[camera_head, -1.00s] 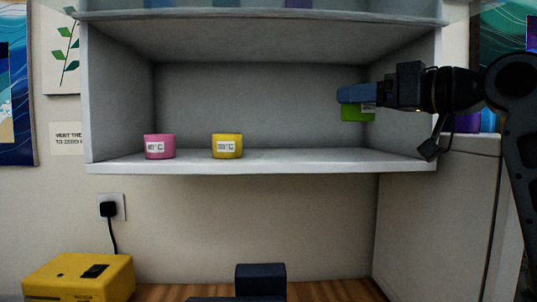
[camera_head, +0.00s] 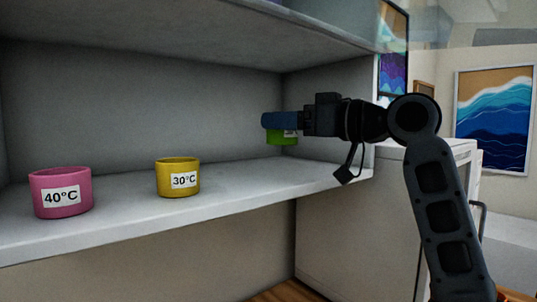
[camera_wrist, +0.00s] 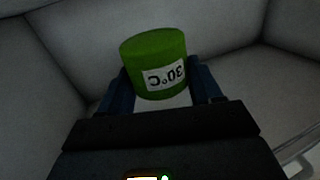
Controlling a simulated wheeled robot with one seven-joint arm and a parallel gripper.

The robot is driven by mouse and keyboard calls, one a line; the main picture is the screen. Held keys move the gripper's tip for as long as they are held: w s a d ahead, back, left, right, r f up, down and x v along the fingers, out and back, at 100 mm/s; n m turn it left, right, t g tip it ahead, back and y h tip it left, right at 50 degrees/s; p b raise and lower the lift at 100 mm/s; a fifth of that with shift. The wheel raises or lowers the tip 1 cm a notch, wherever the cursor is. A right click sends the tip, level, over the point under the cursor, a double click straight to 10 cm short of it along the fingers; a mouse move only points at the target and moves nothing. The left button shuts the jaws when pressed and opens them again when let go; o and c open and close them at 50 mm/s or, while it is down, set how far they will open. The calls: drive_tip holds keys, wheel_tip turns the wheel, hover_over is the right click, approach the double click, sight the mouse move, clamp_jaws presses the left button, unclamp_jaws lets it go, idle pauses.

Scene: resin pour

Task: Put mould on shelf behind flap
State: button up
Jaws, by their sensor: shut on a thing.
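My gripper (camera_head: 268,121) is inside the shelf compartment at its right side, with blue fingers shut on a green mould (camera_head: 283,138). The mould hangs just below the fingers and appears to be above the shelf board (camera_head: 235,187), clear of it. In the wrist view the green mould (camera_wrist: 152,48) sits between the two fingers, and its white label reads 30°C upside down. I cannot make out a flap for certain; the compartment front is open where I see it.
A pink mould (camera_head: 60,204) labelled 40°C and a yellow mould (camera_head: 178,190) labelled 30°C stand on the shelf to the left. The board between the yellow mould and my gripper is bare. A pale cabinet (camera_head: 345,225) stands below right.

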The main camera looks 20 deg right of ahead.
drive_tip(key=shift+f+p, duration=0.35)
drive_tip(key=shift+f, duration=2.45)
drive_tip(key=shift+f, duration=0.1)
drive_tip(key=shift+f, duration=0.15)
drive_tip(key=o, duration=1.1)
drive_tip(key=shift+r, duration=0.3)
drive_tip(key=shift+s+d+f, duration=0.1)
drive_tip(key=shift+s+d, duration=0.15)
drive_tip(key=shift+s, duration=0.05)
drive_tip(key=b+v, duration=0.2)
drive_tip(key=v, duration=0.9)
drive_tip(key=shift+s+b, duration=0.2)
drive_tip(key=shift+b, duration=0.2)
